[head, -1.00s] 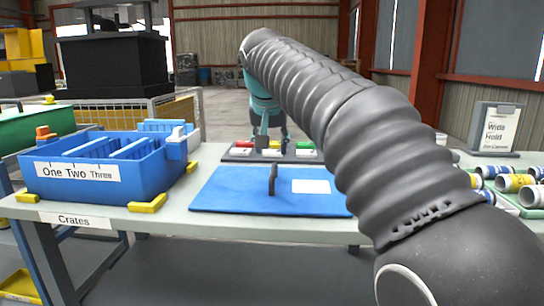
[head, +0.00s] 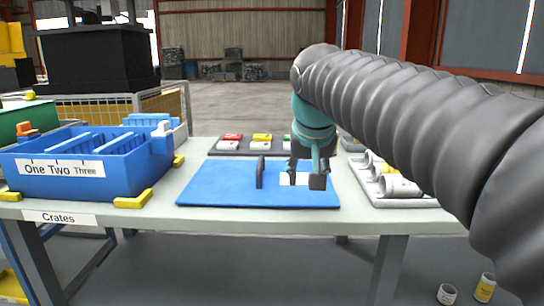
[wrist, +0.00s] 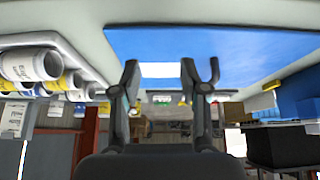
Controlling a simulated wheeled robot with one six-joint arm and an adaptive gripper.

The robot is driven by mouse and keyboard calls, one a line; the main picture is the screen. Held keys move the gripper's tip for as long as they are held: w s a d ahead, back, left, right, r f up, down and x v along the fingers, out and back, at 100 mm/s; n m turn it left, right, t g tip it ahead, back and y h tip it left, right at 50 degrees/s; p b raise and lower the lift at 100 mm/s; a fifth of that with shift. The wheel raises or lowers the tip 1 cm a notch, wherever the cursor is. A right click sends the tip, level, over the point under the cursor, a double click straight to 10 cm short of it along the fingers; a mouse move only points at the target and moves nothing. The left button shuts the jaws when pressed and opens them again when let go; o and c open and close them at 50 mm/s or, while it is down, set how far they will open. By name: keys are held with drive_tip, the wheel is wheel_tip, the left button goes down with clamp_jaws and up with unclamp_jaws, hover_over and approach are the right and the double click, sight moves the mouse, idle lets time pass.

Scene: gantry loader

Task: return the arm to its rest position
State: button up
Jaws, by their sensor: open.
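My gripper (head: 305,180) is open and empty in the head view. It hangs over the right part of the blue mat (head: 218,186), beside a white label (head: 287,179). In the wrist view my gripper (wrist: 160,78) shows two separate fingers with nothing between them. The blue mat (wrist: 240,42) also fills the upper part of that view. My grey sleeved arm crosses the right of the head view and hides part of the table. A dark upright handle (head: 260,172) stands on the mat, left of my gripper.
A blue crate (head: 75,185) labelled One Two Three stands on the left of the table. A dark board (head: 220,152) with coloured blocks lies behind the mat. A white tray (head: 425,201) holds cans on the right. Two cans (head: 447,294) (head: 485,287) stand on the floor.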

drive_tip(key=s+d+f, duration=0.4)
drive_tip(key=s+f, duration=0.6)
drive_tip(key=s+d+f, duration=0.5)
drive_tip(key=s+f, duration=0.6)
drive_tip(key=shift+s, duration=0.1)
